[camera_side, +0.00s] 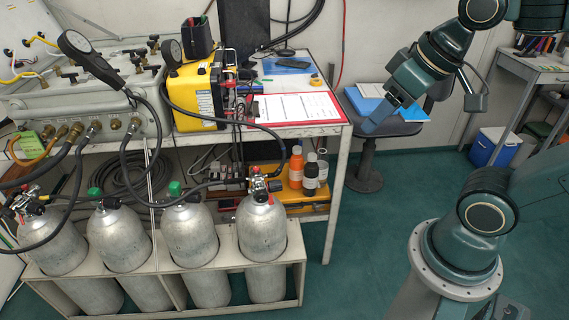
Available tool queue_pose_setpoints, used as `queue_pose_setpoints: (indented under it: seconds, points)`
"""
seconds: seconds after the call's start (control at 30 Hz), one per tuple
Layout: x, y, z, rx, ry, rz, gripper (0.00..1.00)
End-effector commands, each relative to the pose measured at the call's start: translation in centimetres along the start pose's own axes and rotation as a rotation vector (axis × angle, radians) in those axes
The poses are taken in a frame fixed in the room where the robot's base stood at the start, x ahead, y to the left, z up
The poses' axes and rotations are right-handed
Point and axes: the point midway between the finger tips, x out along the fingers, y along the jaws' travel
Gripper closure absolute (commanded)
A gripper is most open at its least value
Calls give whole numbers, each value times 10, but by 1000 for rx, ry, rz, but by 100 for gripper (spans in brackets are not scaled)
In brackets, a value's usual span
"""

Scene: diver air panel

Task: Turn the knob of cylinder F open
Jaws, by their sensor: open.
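Several silver gas cylinders stand upright in a cream rack (195,267) at the lower left. The far-left cylinder (50,240) and the right cylinder (262,228) carry valves with hoses. The two middle cylinders, the left one (120,240) and the right one (189,240), have green tops (174,188). The valve of the right cylinder (262,184) shows a dark knob-like end on its right side. I cannot read any letter, so I cannot tell which is cylinder F. My gripper (370,124) is open, up and to the right of the cylinders, apart from them all.
A white bench (330,132) behind the cylinders holds a yellow case (195,95), a clipboard (297,107) and a grey valve panel (60,100) with gauges. Black hoses hang over the cylinders. Bottles (296,167) stand on the lower shelf. A grey chair (375,125) stands behind my gripper.

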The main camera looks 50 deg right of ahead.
Motion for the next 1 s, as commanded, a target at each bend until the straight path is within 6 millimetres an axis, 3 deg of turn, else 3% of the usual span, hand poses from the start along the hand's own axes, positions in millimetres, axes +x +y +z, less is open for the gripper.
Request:
queue_pose_setpoints:
  seconds: [0.27,0.47,1.0]
  points:
    - [12,-1,-26,65,-26,-16,41]
    - [32,1,-58,150,-56,-40,41]
    - [118,24,-137,441,-146,-138,41]
